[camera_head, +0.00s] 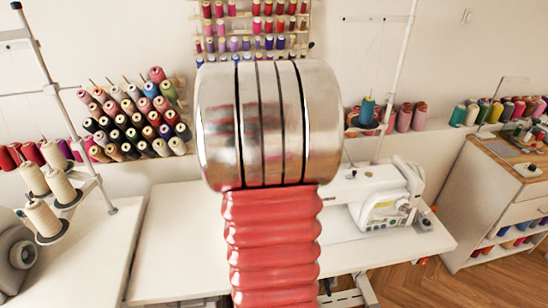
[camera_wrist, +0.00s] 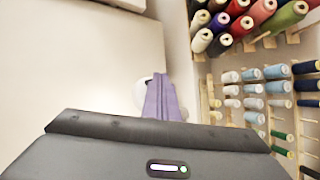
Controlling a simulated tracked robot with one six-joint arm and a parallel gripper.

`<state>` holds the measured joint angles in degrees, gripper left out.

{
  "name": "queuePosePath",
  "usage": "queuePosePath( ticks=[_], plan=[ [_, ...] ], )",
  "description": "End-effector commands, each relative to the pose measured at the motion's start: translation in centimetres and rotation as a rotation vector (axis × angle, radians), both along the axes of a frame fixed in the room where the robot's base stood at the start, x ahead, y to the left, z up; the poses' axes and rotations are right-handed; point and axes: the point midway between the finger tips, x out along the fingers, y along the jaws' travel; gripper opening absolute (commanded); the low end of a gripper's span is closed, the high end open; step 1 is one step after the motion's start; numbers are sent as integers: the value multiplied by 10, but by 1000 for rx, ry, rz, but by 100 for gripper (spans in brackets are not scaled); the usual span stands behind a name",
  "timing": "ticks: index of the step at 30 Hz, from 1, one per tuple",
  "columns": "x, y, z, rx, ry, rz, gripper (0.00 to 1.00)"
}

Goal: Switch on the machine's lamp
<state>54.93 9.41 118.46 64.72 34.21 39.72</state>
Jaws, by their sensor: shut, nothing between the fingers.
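The white sewing machine (camera_head: 385,205) stands on a white table in the head view, to the right of my arm. My arm hides part of it, and I cannot make out a lamp or its switch there. In the wrist view my gripper (camera_wrist: 162,82) shows as purple fingers that are shut, with nothing between them. A rounded white thing (camera_wrist: 141,95) shows just left of and partly behind the fingers. I cannot tell what it is or whether the fingers touch it. The head view does not show my gripper.
The white table (camera_head: 165,250) has bare room left of my arm. A cone thread stand (camera_head: 62,190) is at the left. Thread racks (camera_head: 135,118) line the wall, and one is close at the right in the wrist view (camera_wrist: 270,90). A cabinet (camera_head: 490,200) stands at the right.

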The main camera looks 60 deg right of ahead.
Motion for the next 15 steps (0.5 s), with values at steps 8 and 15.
queuePosePath(
  ticks=[8,15],
  plan=[
    [1,0,15,-3,-2,2,0],
    [0,0,31,-2,-2,1,0]
  ],
)
